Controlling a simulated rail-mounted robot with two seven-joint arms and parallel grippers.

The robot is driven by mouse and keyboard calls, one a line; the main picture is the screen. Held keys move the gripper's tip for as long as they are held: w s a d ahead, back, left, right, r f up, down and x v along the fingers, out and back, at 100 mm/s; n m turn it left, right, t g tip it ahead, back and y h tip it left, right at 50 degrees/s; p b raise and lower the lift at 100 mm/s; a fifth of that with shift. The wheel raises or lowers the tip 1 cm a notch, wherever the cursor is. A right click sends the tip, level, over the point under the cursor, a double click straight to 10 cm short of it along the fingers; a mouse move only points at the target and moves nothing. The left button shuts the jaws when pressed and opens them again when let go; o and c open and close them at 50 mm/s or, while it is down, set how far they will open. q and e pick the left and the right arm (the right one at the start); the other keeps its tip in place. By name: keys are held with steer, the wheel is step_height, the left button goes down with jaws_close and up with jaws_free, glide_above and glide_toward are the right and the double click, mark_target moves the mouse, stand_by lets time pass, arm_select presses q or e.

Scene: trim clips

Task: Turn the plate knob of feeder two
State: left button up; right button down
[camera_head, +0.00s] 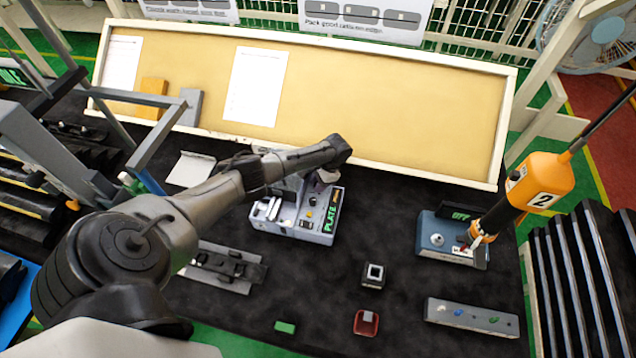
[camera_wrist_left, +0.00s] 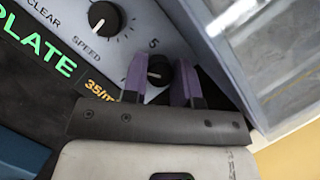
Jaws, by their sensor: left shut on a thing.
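The feeder (camera_head: 292,225) is a grey-blue box near the middle of the bench with a green PLATE display (camera_head: 331,213); no feeder number is readable on it. In the left wrist view the PLATE lettering (camera_wrist_left: 38,50) is at the left. A black knob (camera_wrist_left: 159,72) with a "5" mark above it sits between the purple fingers of my left gripper (camera_wrist_left: 160,80), which is shut on it. A second knob marked SPEED (camera_wrist_left: 103,17) is beside it, clear of the fingers. In the head view my left gripper (camera_head: 326,176) is over the feeder, its fingertips hidden. My right gripper is not seen.
An orange hanging tool marked 2 (camera_head: 539,183) stands over a blue-grey box (camera_head: 448,240) with a green display at right. A grey strip (camera_head: 471,317), a red bin (camera_head: 366,322) and a small black box (camera_head: 374,275) lie in front. A clear cover (camera_wrist_left: 275,50) borders the panel.

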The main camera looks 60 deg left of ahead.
arm_select(q)
steer(key=o, duration=0.9)
